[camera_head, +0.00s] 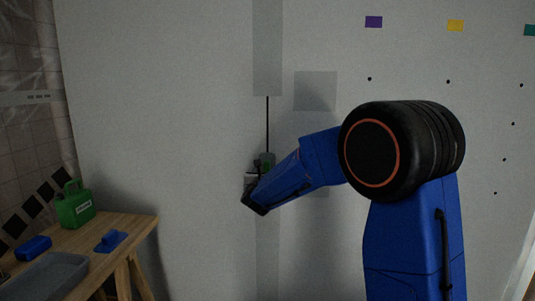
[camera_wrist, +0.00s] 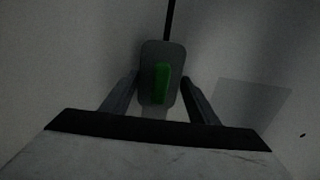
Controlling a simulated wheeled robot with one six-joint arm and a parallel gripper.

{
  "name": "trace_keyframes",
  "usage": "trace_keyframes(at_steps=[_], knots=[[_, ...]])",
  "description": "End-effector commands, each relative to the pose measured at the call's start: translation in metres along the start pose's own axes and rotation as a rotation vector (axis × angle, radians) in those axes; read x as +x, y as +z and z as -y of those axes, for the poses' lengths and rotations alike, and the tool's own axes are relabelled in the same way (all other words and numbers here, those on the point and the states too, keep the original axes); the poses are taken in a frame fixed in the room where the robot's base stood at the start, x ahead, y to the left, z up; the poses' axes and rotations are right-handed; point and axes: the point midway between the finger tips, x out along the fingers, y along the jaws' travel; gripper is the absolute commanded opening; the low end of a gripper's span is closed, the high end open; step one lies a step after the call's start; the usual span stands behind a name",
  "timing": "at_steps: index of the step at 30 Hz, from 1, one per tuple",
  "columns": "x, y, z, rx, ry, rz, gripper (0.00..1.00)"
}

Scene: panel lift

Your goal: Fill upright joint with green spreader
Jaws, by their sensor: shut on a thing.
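My gripper (camera_wrist: 160,92) is shut on the green spreader (camera_wrist: 161,84), which shows in the wrist view as a grey rounded plate with a green grip between the two fingers. In the head view the spreader (camera_head: 266,161) is small and partly hidden by my gripper (camera_head: 258,178). It is at the wall, over the line of the upright joint; contact cannot be told for sure. The upright joint (camera_head: 267,124) shows as a dark narrow line above the spreader, with a smooth grey band higher up. It also shows in the wrist view (camera_wrist: 170,20). Below the spreader a paler band runs down.
A wooden table (camera_head: 140,228) stands at the lower left with a green case (camera_head: 74,206), a blue block (camera_head: 34,248), a blue-handled tool (camera_head: 110,241) and a grey tray (camera_head: 50,275). Purple (camera_head: 373,22) and yellow (camera_head: 455,26) squares and several dark dots mark the wall at right.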

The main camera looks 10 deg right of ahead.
Motion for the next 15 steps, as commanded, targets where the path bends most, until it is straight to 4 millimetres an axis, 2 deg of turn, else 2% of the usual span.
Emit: trace_keyframes(at_steps=[15], knots=[[0.002,0.047,0.000,0.002,0.000,0.002,0.31]])
